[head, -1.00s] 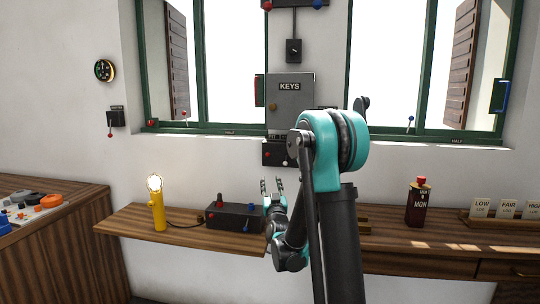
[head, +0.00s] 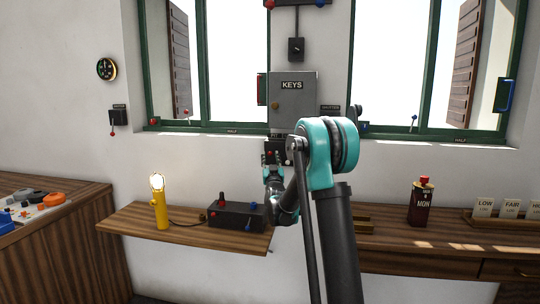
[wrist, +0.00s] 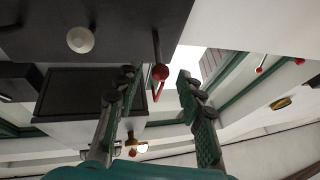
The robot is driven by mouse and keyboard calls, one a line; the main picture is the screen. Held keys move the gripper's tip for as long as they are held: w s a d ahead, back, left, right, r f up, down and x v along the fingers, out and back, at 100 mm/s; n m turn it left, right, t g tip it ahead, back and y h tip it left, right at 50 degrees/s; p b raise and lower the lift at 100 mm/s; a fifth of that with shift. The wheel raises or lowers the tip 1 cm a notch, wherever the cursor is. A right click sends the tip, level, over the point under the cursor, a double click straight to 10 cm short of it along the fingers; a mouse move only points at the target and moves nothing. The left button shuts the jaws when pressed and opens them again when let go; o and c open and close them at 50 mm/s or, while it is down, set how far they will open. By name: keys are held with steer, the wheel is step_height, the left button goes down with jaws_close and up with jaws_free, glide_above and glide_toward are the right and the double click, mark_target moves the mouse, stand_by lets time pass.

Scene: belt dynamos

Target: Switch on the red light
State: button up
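A small dark switch box (head: 287,146) is on the wall below the grey KEYS cabinet, partly hidden by my arm. In the wrist view its dark face (wrist: 115,25) carries a white knob (wrist: 80,40) and a lever with a red ball end (wrist: 160,72). My gripper (wrist: 157,80) is open, with the red ball near the gap between its fingertips; I cannot tell whether they touch. My gripper (head: 270,158) also shows in the head view, in front of the switch box. A dark red lamp-like piece (head: 221,197) stands on a black box (head: 235,216) on the shelf.
A lit yellow lamp (head: 160,205) stands on the wooden shelf (head: 135,222) at left. The KEYS cabinet (head: 293,102) hangs between two green-framed windows. A red-capped bottle (head: 421,203) and sign cards (head: 483,207) stand at right.

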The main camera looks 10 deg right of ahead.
steer(key=shift+x, duration=1.35)
jaws_close()
